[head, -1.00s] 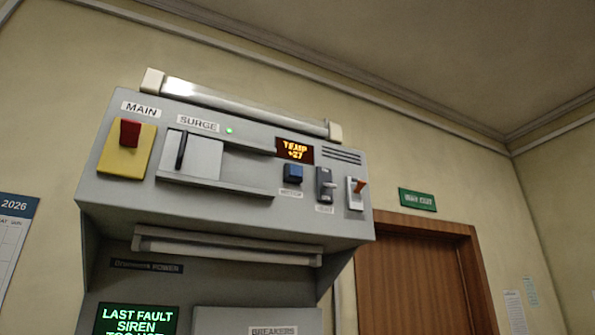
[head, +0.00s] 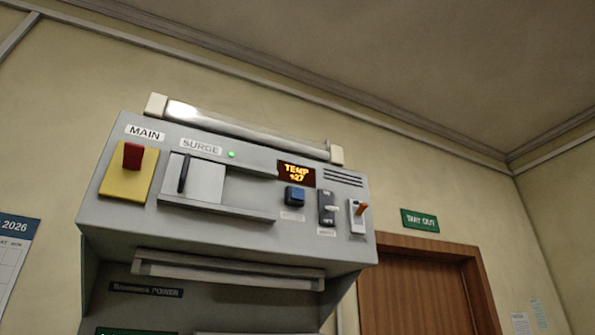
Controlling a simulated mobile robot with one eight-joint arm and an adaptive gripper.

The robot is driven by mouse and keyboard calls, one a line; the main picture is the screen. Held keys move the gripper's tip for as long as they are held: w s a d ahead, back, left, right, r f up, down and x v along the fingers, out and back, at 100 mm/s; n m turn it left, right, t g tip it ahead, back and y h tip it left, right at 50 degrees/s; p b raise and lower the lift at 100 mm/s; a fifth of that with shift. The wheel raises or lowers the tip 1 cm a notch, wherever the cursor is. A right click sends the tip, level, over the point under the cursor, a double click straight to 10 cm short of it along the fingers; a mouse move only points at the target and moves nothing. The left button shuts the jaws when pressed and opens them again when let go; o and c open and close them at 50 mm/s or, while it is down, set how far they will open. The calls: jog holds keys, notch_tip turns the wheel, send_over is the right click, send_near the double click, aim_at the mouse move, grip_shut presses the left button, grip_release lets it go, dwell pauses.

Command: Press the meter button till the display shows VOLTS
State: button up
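The meter display (head: 297,174) in the head view is a small dark screen on the console's upper panel, lit in orange with "TEMP +27". The meter button (head: 295,195) is a blue square block just below the display, with a small label under it that is too blurred to read. Nothing touches the button. My gripper is not in this view.
Left of the button are the SURGE sliding cover (head: 203,183) and the red MAIN switch (head: 132,156) on a yellow plate. Right of it are a grey switch (head: 327,208) and an orange-tipped lever (head: 361,209). A bar handle (head: 230,270) juts out below.

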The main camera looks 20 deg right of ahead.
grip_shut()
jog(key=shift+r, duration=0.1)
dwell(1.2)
